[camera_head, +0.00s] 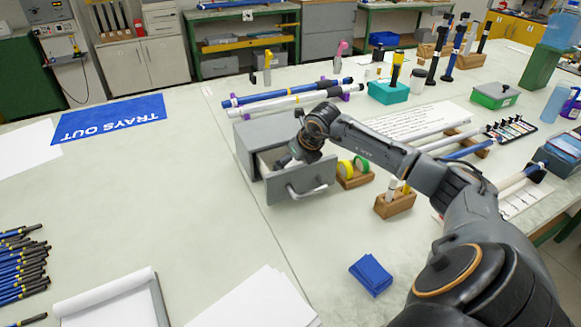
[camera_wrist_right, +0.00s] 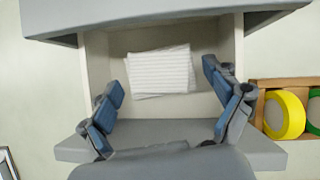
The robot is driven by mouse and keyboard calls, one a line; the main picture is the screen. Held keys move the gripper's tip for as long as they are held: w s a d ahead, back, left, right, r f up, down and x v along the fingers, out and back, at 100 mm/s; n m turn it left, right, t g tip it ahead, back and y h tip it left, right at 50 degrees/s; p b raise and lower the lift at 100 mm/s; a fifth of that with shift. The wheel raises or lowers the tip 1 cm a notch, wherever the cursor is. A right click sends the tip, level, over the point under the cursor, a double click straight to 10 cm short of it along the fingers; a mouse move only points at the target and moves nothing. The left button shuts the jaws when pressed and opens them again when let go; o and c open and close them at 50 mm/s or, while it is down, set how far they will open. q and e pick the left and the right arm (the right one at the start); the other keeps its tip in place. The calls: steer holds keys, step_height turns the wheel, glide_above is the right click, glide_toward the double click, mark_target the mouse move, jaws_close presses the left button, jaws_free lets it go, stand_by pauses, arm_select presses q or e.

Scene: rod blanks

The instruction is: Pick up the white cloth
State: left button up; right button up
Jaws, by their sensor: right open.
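The white cloth (camera_wrist_right: 158,70) shows in the right wrist view as a folded, ribbed stack lying flat inside an open grey drawer (camera_wrist_right: 225,45). In the head view the grey drawer unit (camera_head: 252,145) stands on the table, and my right arm hides most of the inside of its drawer. My right gripper (camera_wrist_right: 162,112) is open and empty, its blue-padded fingers spread wide on either side, with the cloth ahead of them and apart from them. In the head view my right gripper (camera_head: 285,163) reaches down into the drawer. My left gripper is not in view.
Wooden holders with a yellow tape roll (camera_wrist_right: 284,113) and a green one stand right beside the drawer. A blue cloth stack (camera_head: 371,274) lies nearer the front. A blue "TRAYS OUT" sign (camera_head: 110,118) lies at left.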

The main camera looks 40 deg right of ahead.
mark_target(292, 164)
steer(key=shift+w+f, duration=0.25)
steer(key=shift+f, duration=0.1)
steer(key=shift+c, duration=0.2)
steer(key=c, duration=0.8)
steer(key=shift+r, duration=0.1)
step_height(292, 164, up, 18)
steer(key=shift+f, duration=0.1)
